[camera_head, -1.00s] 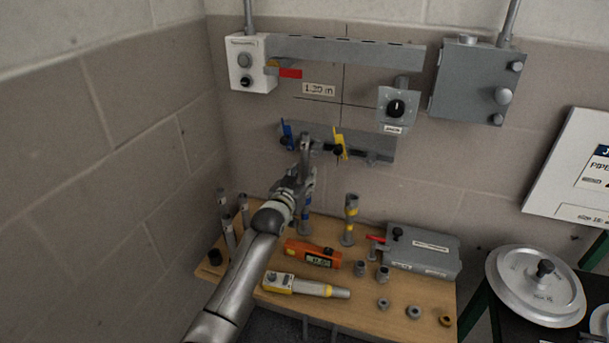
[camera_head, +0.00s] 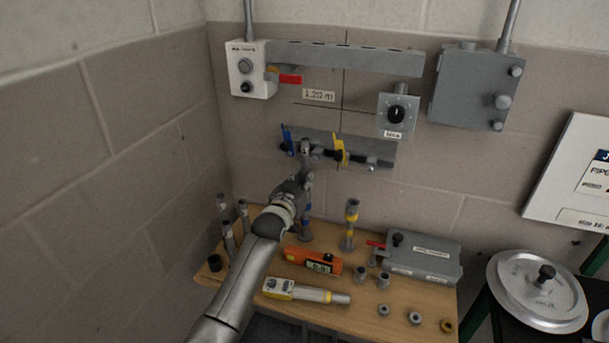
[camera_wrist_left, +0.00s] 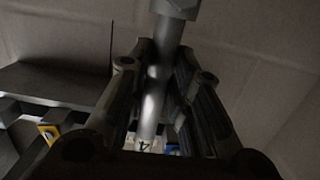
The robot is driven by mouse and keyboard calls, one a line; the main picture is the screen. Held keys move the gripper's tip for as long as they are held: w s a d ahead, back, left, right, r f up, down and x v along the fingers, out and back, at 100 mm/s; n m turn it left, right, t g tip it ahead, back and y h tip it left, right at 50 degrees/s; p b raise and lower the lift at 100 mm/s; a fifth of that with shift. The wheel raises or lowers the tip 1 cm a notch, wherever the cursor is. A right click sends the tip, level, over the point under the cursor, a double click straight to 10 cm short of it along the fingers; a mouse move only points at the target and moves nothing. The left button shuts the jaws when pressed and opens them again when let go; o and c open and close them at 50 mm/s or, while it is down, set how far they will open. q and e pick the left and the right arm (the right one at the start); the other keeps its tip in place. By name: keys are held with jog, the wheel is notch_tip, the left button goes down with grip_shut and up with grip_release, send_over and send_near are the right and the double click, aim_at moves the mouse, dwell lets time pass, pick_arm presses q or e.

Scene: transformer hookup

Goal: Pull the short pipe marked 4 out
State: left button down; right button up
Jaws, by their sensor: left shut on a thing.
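My left gripper (camera_head: 303,178) is shut on a grey, upright metal pipe (camera_head: 305,152), below the lower wall rail (camera_head: 355,146). In the left wrist view the pipe (camera_wrist_left: 155,95) runs between the two fingers, with a wider hex-shaped fitting (camera_wrist_left: 176,8) at its upper end. A small pale label with a dark mark (camera_wrist_left: 145,146) shows low between the fingers; I cannot read it for sure. Whether the pipe's top is still seated in the fitting cannot be told. My right gripper is not in view.
A blue-handled valve (camera_head: 287,139) and a yellow-handled valve (camera_head: 339,150) sit close by on the rail. The wooden table (camera_head: 400,312) below holds a yellow-banded pipe (camera_head: 350,222), an orange meter (camera_head: 312,260), a yellow-grey tool (camera_head: 300,291) and a grey box (camera_head: 424,258).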

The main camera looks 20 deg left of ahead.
pick_arm(q)
jog(key=shift+r+p, duration=1.85)
jog(key=shift+r, duration=0.2)
jog(key=shift+s, duration=0.1)
jog(key=shift+s+r+p, duration=0.15)
jog(key=shift+s+p, duration=0.8)
jog(key=shift+p, duration=0.2)
jog(key=p, duration=0.7)
send_near(304, 168)
jog(key=shift+s+f, duration=0.55)
jog(key=shift+s, duration=1.5)
jog(key=shift+a, duration=0.1)
